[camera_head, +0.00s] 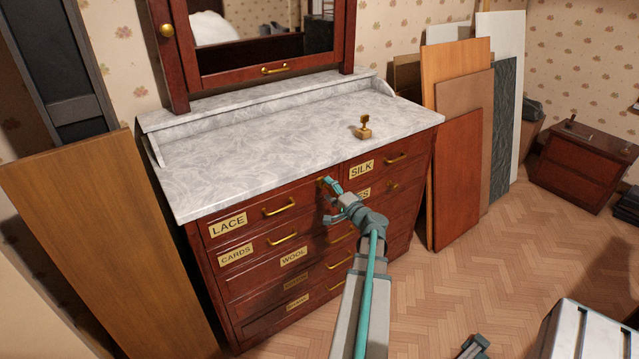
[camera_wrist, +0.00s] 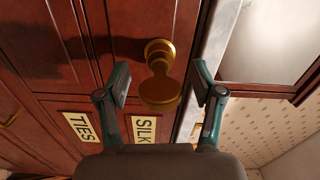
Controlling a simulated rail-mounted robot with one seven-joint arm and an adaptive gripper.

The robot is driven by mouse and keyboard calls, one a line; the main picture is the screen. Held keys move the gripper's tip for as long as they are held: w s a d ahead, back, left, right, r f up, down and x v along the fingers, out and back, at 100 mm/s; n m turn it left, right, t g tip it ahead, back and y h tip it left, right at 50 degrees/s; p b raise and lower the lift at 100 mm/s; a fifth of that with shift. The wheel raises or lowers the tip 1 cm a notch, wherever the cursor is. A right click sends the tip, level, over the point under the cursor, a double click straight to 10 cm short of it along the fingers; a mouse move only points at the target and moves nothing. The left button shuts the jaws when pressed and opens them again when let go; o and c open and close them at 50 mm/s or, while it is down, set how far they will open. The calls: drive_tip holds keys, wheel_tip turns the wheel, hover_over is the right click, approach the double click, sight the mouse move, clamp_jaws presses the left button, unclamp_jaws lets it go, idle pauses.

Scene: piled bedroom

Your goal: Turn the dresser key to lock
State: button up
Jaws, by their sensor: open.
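The dresser (camera_head: 190,208) is dark red wood with a grey marble top and labelled drawers. In the wrist view, a brass key (camera_wrist: 160,93) with a broad rounded head sticks out from a round brass lock plate (camera_wrist: 157,50) on the dresser front, beside the SILK drawer. My gripper (camera_wrist: 160,88) is open, with one finger on each side of the key head and a visible gap to each. In the head view, my gripper (camera_head: 332,196) is at the top drawer row between the LACE and SILK drawers, largely hiding the key there.
A small brass object (camera_head: 364,130) stands on the marble top. A mirror (camera_head: 260,35) rises behind it. Boards (camera_head: 459,175) lean right of the dresser, and a wooden panel (camera_head: 110,235) leans at left. Brass drawer pulls (camera_head: 280,206) project from the front. The floor at right is partly clear.

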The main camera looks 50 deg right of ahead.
sight(335, 195)
drive_tip(key=shift+b+v, duration=1.2)
drive_tip(key=shift+v, duration=1.8)
